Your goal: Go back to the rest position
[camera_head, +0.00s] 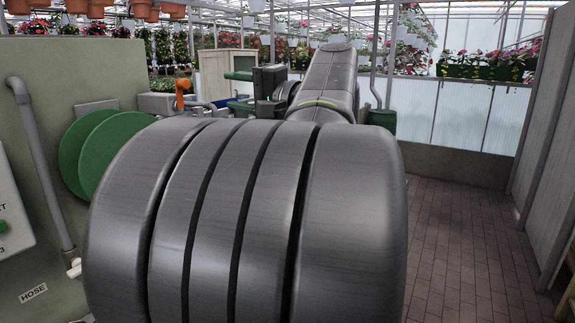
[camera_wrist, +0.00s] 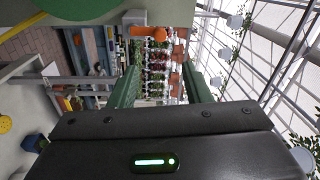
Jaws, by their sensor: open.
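My gripper (camera_wrist: 161,68) is open in the wrist view. Its two green fingers stand apart with nothing held between them. The dark gripper body with a lit green strip fills the lower part of that view. In the head view my own large grey arm fills the middle and hides much of the scene behind it. The small dark gripper (camera_head: 231,91) with green fingers shows beyond the arm, pointing left. The wrist view is turned on its side, with the roof to the right.
A green-grey panel (camera_head: 120,70) with a green hose reel (camera_head: 112,145) and a pipe (camera_head: 40,150) stands close at left. An orange object (camera_head: 182,93) lies beyond it. A pale wall (camera_head: 550,130) bounds the right. Brick floor (camera_head: 460,240) is clear at right.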

